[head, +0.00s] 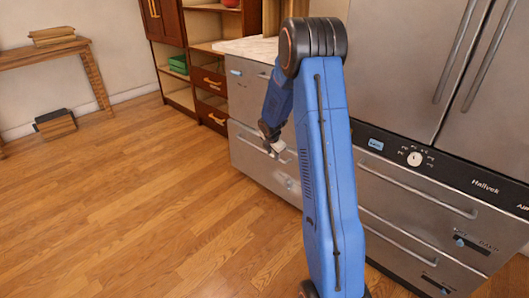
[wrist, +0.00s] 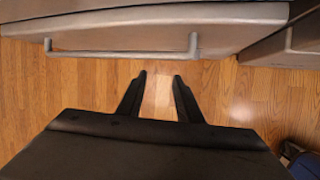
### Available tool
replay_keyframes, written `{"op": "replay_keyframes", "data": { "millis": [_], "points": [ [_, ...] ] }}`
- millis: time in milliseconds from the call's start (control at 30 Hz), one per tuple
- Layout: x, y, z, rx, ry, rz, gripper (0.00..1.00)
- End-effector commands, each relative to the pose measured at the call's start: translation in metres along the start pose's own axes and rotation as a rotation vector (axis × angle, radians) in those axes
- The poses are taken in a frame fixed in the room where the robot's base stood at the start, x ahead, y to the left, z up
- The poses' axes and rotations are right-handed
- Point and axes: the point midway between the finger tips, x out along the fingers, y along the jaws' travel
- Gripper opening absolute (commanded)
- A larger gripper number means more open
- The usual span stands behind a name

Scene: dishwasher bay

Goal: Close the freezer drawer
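A grey metal unit under a pale counter has a lower drawer front (head: 262,165) with a long bar handle, and my gripper (head: 272,146) is close in front of that handle. The wrist view shows a grey front (wrist: 160,22) with a bar handle (wrist: 120,54) across the top, ahead of my fingertips. My gripper (wrist: 159,76) is open and empty there, with floor between its fingers. To the right, the steel fridge has drawer fronts (head: 405,212) below its control panel, partly behind my arm. I cannot tell which drawer is the freezer drawer, or how far any is open.
The fridge doors (head: 420,50) rise at the right. A second grey front (wrist: 290,40) shows at the wrist view's right edge. Wooden shelves (head: 205,30) stand behind the counter (head: 250,47), and a wooden table (head: 45,52) is at far left.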

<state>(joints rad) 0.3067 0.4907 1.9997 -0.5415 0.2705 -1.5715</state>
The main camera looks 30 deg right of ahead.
Motion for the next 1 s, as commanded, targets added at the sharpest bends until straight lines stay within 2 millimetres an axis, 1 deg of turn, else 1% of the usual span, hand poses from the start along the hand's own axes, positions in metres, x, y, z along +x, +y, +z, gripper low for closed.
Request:
{"op": "replay_keyframes", "data": {
  "millis": [33,200,300,433,600,733,867,1000],
  "points": [
    [0.013,-0.004,-0.001,0.037,0.013,0.042,0.33],
    [0.043,-0.004,-0.007,0.172,0.059,0.209,0.33],
    [0.055,-0.005,-0.01,0.251,0.091,0.303,0.33],
    [0.063,-0.007,-0.013,0.349,0.132,0.415,0.33],
    [0.066,-0.013,-0.015,0.474,0.189,0.55,0.33],
    [0.062,-0.02,-0.014,0.573,0.235,0.656,0.33],
    [0.054,-0.029,-0.012,0.679,0.287,0.768,0.33],
    [0.042,-0.04,-0.009,0.78,0.339,0.878,0.33]
  ]
}}
